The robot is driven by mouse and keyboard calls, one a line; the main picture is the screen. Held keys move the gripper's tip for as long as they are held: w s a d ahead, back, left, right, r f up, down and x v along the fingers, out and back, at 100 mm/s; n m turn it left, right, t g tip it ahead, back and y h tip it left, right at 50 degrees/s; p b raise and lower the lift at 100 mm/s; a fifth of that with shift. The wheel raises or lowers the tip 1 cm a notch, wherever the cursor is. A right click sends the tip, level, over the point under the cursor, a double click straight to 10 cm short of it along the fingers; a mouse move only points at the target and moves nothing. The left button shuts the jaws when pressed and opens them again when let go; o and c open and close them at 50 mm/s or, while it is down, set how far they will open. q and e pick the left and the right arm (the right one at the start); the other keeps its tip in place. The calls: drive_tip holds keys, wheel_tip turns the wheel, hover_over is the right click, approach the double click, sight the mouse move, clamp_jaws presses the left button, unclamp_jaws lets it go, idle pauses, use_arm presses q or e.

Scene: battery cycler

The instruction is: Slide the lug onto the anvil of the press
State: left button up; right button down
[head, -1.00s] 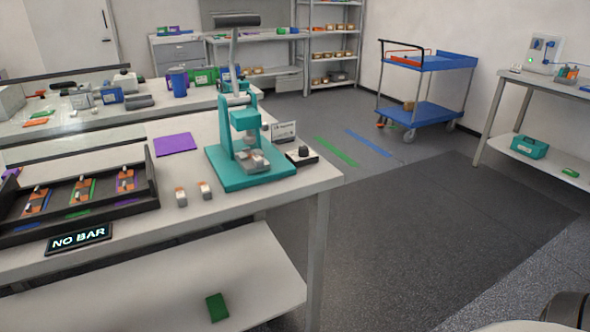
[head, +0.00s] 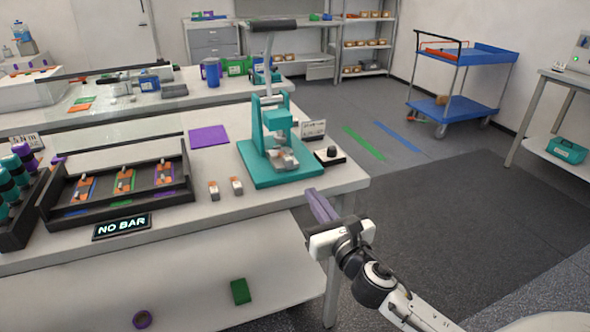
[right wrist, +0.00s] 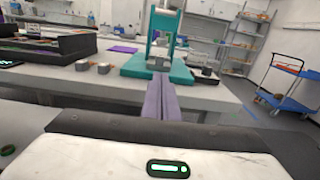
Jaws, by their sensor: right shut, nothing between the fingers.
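The teal press (head: 247,172) stands near the right end of the white table, its long lever raised at the back. Silver pieces (head: 284,159) sit under its ram; I cannot tell the anvil from a lug there. Two small silver lugs with orange tops, one (head: 214,190) and another (head: 237,185), stand on the table left of the press base. My right gripper (head: 314,194) has purple fingers, shut and empty, just off the table's front edge below the press. In the right wrist view, the fingers (right wrist: 160,80) point at the press (right wrist: 180,72). My left gripper is out of view.
A black tray (head: 60,220) with several orange pieces on coloured strips stands at the left, behind a "NO BAR" sign (head: 121,226). A black button box (head: 329,157) sits right of the press. A purple mat (head: 208,135) lies behind the lugs.

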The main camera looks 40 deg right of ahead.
sight(290, 164)
drive_tip(key=x, duration=1.2)
drive_tip(key=shift+w, duration=0.1)
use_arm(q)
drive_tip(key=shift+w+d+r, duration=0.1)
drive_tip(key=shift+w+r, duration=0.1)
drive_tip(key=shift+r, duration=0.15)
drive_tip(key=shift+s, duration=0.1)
